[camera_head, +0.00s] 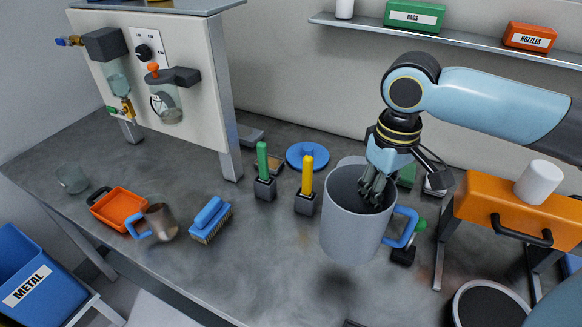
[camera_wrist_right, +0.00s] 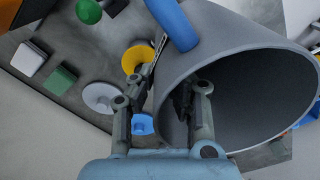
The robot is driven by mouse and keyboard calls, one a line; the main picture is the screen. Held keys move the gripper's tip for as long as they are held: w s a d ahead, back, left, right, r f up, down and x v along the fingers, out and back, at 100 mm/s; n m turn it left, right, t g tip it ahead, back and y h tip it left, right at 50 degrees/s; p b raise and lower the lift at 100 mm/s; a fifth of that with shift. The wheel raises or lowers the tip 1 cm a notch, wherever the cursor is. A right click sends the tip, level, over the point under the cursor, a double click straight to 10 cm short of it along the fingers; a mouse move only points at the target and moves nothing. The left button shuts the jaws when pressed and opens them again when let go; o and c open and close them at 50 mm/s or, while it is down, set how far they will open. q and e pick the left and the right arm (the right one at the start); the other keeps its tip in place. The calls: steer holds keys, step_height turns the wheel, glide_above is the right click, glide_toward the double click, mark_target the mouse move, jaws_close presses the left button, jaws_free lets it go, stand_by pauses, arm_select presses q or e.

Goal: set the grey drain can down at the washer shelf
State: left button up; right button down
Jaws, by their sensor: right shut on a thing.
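The grey drain can (camera_head: 345,228) is a large open cylinder with a blue handle (camera_head: 403,227) on its right side. My right gripper (camera_head: 375,196) is shut on its rim, with fingers reaching down at the opening. The can looks upright and raised, with a dark shadow on the bench below it. In the right wrist view, the can (camera_wrist_right: 235,40) fills the right side, and the gripper (camera_wrist_right: 168,95) has one finger inside and one outside its wall. I cannot tell which surface is the washer shelf. My left gripper is not in view.
A grey workbench (camera_head: 270,255) carries a blue brush (camera_head: 210,218), an orange tray (camera_head: 120,208), a brown mug (camera_head: 160,220) and green and yellow handled tools. An orange stand (camera_head: 480,210) is right of the can. A wall shelf (camera_head: 460,40) holds labelled boxes. A panel (camera_head: 195,60) stands left.

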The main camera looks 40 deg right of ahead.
mark_target(350, 208)
steer(key=a, duration=0.1)
steer(key=w+a+f, duration=0.1)
steer(key=a, duration=0.1)
steer(key=w+a+f, duration=0.1)
steer(key=shift+w+a+f, duration=0.15)
steer(key=shift+w+a, duration=0.05)
steer(key=shift+w, duration=0.05)
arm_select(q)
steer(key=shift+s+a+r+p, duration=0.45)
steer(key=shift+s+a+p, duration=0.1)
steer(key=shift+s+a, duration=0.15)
arm_select(e)
steer(key=w+a+f, duration=0.4)
steer(key=a+f, duration=0.1)
steer(key=f, duration=0.3)
steer(key=shift+w, duration=0.15)
steer(key=shift+f, duration=0.15)
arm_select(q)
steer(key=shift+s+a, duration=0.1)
arm_select(e)
steer(key=c, duration=1.4)
jaws_free()
